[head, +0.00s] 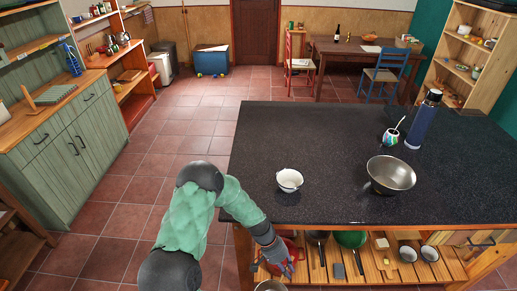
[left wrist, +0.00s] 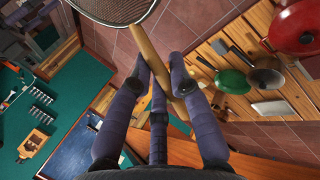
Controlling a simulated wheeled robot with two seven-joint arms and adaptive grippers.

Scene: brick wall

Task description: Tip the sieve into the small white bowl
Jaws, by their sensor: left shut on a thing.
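The small white bowl (head: 289,181) stands upright on the dark counter, near its front left edge; its inside looks empty. My left gripper (head: 285,262) is in front of the counter edge and lower than the bowl. In the left wrist view, its fingers (left wrist: 160,80) are shut around the wooden handle of the sieve (left wrist: 112,10). The sieve's mesh is cut off by the top edge of that view. In the head view, a round metallic rim shows at the bottom edge below the gripper; I cannot tell if it is the sieve. My right gripper is not in view.
On the counter (head: 300,130), a steel bowl (head: 391,176), a patterned cup with a straw (head: 391,136) and a blue flask (head: 422,122) stand right of the white bowl. The counter around the white bowl is clear. Pans and utensils lie on the wooden shelf (head: 385,268) below.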

